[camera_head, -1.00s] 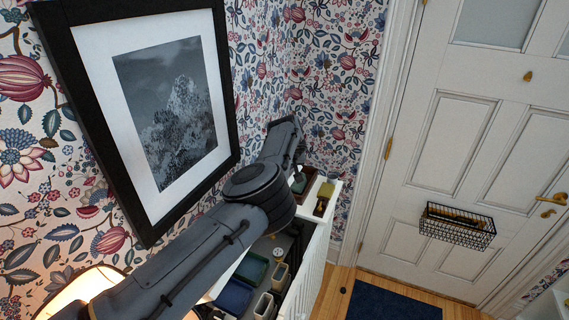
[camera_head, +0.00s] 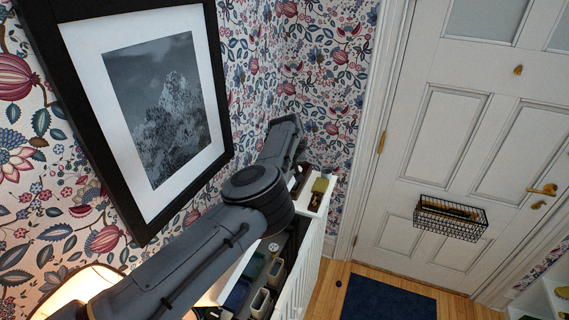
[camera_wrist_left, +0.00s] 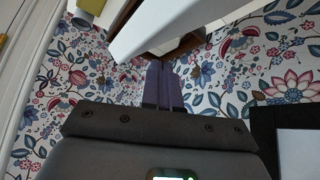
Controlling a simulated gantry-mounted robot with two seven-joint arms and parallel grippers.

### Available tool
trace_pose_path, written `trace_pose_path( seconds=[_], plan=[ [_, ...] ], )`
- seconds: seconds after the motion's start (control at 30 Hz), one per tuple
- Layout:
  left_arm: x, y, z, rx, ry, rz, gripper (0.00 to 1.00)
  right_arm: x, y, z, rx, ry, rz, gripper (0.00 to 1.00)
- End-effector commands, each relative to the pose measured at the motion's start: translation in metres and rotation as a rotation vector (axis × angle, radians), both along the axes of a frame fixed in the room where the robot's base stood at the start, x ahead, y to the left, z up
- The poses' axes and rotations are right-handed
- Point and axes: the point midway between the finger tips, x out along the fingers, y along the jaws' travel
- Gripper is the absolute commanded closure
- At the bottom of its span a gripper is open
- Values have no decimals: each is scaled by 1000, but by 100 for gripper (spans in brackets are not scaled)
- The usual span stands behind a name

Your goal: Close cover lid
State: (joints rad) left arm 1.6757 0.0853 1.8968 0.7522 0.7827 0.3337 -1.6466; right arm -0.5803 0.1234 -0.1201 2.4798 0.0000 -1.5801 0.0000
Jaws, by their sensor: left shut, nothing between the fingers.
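The white slatted cover (camera_head: 302,272) stands along the wallpapered wall in the head view, its top partly open with boxes inside. A white panel (camera_head: 228,282), which may be its lid, shows in part behind my left arm. A white board edge (camera_wrist_left: 170,22) crosses the top of the left wrist view; I cannot tell if it is the same panel. My left gripper (camera_wrist_left: 163,72) is shut and empty, its fingertips close below that board in the picture; contact cannot be told. In the head view the arm hides the fingers. My right gripper is not in view.
A yellow box (camera_head: 320,185) and small items sit at the cover's far end. A black-framed picture (camera_head: 225,110) hangs close beside my arm. A lit lamp (camera_head: 85,290) is at lower left. The white door (camera_head: 450,130) carries a wire basket (camera_head: 450,218); a blue mat (camera_head: 388,302) lies on the floor.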

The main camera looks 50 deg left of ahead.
Motion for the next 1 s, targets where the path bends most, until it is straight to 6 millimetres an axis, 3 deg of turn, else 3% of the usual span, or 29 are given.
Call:
trace_pose_path(
  seconds=[0.6,1.0],
  plan=[
    [0,0,64,0,0,-1,100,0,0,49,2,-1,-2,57],
    [0,0,75,0,0,1,100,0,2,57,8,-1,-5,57]
  ],
)
